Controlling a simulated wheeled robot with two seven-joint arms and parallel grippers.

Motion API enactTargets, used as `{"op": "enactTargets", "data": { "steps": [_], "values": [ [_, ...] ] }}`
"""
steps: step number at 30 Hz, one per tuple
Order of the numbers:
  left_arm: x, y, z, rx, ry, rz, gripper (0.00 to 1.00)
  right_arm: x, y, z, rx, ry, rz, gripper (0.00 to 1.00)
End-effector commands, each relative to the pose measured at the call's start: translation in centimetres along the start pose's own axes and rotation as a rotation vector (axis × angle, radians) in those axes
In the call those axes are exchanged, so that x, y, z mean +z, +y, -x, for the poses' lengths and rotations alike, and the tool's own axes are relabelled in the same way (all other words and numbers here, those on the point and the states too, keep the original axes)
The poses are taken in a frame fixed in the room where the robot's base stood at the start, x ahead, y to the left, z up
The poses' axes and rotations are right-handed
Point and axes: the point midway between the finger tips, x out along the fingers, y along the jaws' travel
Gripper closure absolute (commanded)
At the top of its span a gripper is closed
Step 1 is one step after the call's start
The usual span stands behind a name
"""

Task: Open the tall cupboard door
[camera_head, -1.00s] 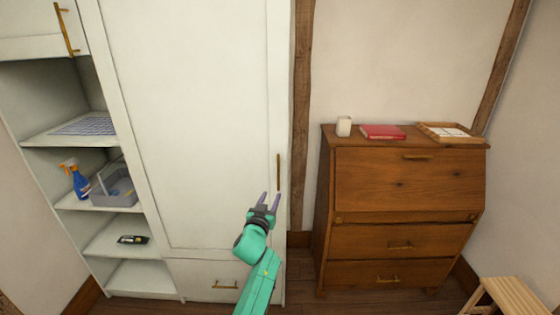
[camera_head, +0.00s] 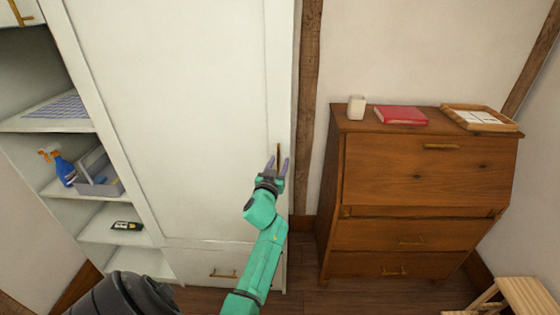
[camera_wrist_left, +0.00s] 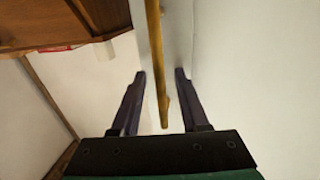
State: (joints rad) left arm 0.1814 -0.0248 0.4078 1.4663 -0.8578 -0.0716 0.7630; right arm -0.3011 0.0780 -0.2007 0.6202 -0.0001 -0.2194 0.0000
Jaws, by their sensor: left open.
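The tall white cupboard door (camera_head: 180,120) is shut in the head view. Its upright brass handle (camera_head: 278,152) sits near the door's right edge. My left gripper (camera_head: 277,162) is open at the handle's lower part. In the left wrist view the brass handle (camera_wrist_left: 156,60) runs down between the two open fingers (camera_wrist_left: 160,75), with a gap on each side. The fingers are not closed on it. My right gripper is not in view.
Open shelves at left hold a blue spray bottle (camera_head: 63,168) and a grey caddy (camera_head: 98,175). A wooden bureau (camera_head: 425,185) stands to the right, with a red book (camera_head: 401,115) on top. A wooden stool (camera_head: 515,297) is at lower right.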

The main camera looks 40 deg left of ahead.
Motion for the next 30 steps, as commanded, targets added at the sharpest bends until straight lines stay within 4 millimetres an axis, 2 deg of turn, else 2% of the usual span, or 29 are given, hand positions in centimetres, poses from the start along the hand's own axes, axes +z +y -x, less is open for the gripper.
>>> {"op": "enactTargets", "data": {
  "steps": [2, 3, 5, 6, 30],
  "values": [
    [0.03, 0.00, 0.00, 0.000, -0.001, 0.000, 0.59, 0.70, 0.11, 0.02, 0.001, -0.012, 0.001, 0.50],
    [0.03, 0.00, 0.00, 0.000, -0.001, 0.000, 0.74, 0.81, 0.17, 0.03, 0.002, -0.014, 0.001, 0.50],
    [0.04, 0.00, 0.00, 0.000, -0.001, -0.001, 0.97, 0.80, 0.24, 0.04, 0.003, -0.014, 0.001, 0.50],
    [0.04, 0.00, 0.00, 0.000, -0.001, -0.001, 1.00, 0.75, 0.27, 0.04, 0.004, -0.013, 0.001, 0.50],
    [0.12, 0.02, 0.00, 0.000, -0.003, -0.001, 1.00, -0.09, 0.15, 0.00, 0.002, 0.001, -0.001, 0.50]
  ]
}}
